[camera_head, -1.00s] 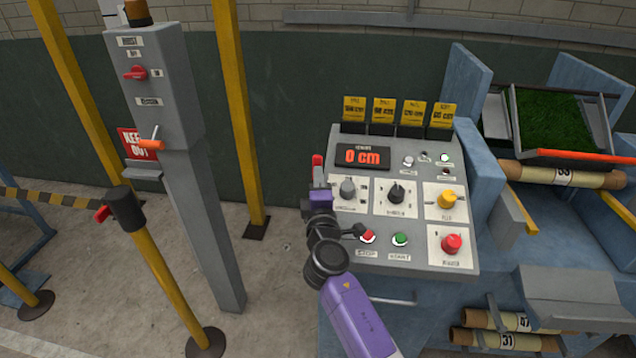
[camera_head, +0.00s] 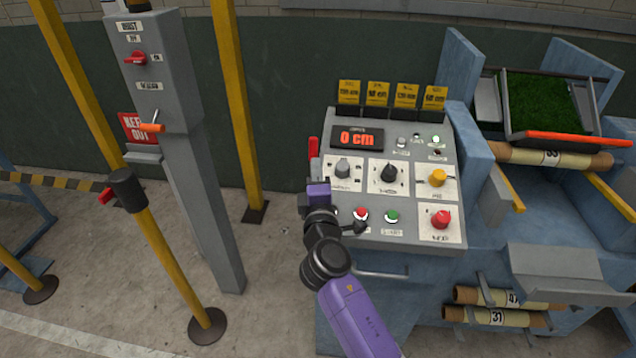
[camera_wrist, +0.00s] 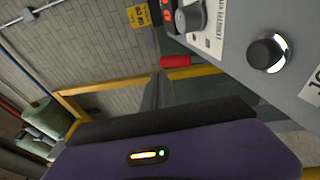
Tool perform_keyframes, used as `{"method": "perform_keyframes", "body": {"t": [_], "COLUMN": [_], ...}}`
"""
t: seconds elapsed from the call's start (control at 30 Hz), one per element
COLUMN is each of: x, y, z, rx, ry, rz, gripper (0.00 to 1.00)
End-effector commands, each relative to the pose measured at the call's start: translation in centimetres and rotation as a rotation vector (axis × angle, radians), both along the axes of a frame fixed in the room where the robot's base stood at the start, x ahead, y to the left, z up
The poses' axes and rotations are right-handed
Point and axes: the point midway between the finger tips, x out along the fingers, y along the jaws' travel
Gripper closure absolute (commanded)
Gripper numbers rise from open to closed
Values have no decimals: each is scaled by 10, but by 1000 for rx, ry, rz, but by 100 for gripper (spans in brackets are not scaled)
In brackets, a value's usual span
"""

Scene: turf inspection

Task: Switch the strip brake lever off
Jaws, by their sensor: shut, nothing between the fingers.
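A red-handled lever (camera_head: 313,147) stands upright at the left edge of the grey control panel (camera_head: 400,240); I take it for the strip brake lever, though no label on it is readable. My gripper (camera_head: 317,184) is shut and empty, just below and in front of this lever, and its purple body hides the lever's lower part. In the wrist view a red grip (camera_wrist: 175,61) shows beside the panel's edge, beyond the dark front of my gripper (camera_wrist: 160,118). I cannot tell whether they touch.
The panel carries a display (camera_head: 357,139) reading 0 cm, several knobs, a red button (camera_head: 361,214) and a green button (camera_head: 392,216) close to my wrist. A grey hoist post (camera_head: 170,110) with an orange-handled lever (camera_head: 152,127) stands left.

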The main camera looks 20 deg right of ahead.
Motion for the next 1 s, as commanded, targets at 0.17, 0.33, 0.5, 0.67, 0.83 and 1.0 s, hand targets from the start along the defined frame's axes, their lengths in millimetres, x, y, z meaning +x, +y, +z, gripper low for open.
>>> {"method": "perform_keyframes", "body": {"t": [0.17,0.33,0.5,0.67,0.83,1.0], "x": [-29,-50,-59,-60,-60,-60], "y": [10,18,21,21,21,21], "z": [5,10,12,13,13,13], "rx": [1,1,0,0,0,2], "ry": [1,1,2,1,1,0], "rz": [2,2,2,1,1,1], "gripper": [100,100,100,100,100,100]}}
